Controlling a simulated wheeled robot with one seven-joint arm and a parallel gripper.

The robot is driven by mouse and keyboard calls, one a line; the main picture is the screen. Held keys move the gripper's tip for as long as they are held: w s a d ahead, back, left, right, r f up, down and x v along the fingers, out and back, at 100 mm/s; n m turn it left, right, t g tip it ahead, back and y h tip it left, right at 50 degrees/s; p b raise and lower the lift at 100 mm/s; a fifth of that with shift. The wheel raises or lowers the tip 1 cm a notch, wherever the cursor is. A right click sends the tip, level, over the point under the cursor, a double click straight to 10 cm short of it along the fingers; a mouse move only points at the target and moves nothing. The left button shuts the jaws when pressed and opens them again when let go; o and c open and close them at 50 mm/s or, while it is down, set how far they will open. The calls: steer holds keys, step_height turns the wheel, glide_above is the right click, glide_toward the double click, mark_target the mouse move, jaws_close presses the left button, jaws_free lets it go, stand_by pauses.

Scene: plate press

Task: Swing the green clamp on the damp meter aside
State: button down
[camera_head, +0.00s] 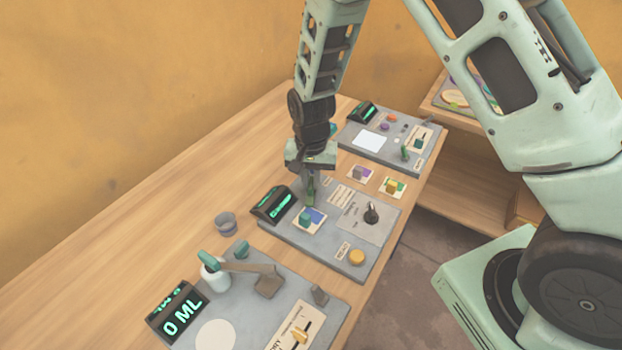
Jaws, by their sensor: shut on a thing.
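The grey panel with a lit green display in the middle of the table looks like the damp meter (281,239). A blue pad with a teal block (306,216) on it lies beside the display. A small upright green piece, which looks like the green clamp (311,197), stands at the far edge of the pad. My gripper (311,180) comes down from above and is shut on this green piece. The fingertips are small and partly hidden, so the exact grip is hard to see.
The middle panel also has a dark knob (371,213) and a yellow button (356,257). A nearer panel has a "0 ML" display (180,315) and a teal-ended lever (235,266). A farther panel (381,152) stands behind my gripper. A small grey cup (225,221) stands left of the middle panel.

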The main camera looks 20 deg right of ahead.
steer(key=n, duration=0.4)
steer(key=shift+d+b, duration=0.1)
steer(key=shift+b, duration=0.25)
steer(key=n, duration=0.4)
steer(key=shift+d+n, duration=0.1)
steer(key=shift+n, duration=0.2)
steer(key=n, duration=0.4)
steer(key=shift+w+n, duration=0.1)
steer(key=shift+n, duration=2.2)
steer(key=c, duration=1.4)
jaws_free()
steer(key=shift+c, duration=0.2)
steer(key=shift+r, duration=0.1)
